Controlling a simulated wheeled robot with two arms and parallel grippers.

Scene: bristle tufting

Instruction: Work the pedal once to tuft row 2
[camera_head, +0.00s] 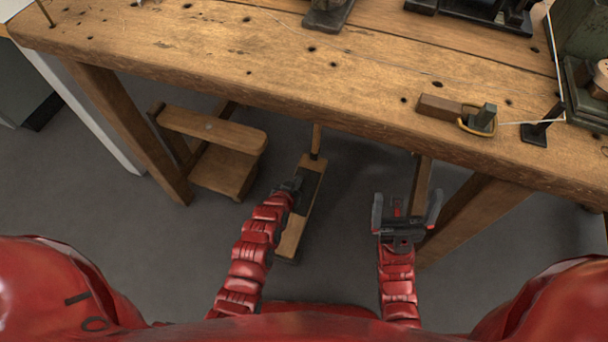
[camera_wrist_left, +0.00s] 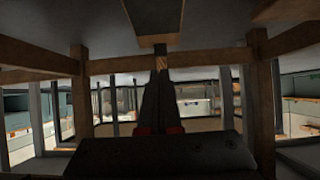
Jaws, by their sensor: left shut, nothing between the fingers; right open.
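The pedal (camera_head: 292,238) is a long wooden board with a dark pad, lying low under the bench's front edge in the head view. My left gripper (camera_head: 296,184) is over the left side of the dark pad, its fingers shut and empty. I cannot tell whether it touches the pedal. In the left wrist view the closed fingers of the left gripper (camera_wrist_left: 160,75) point away from the camera, and a dark, wood-edged board shows at the top. My right gripper (camera_head: 406,212) is open and empty, right of the pedal, beside a bench leg. Row 2 cannot be made out.
The wooden workbench (camera_head: 230,50) spans the top, with several small holes. A low wooden stool (camera_head: 215,128) stands left of the pedal. A wooden block (camera_head: 438,107) and a dark green machine (camera_head: 585,95) with a pale thread are at the right. Floor around the pedal is clear.

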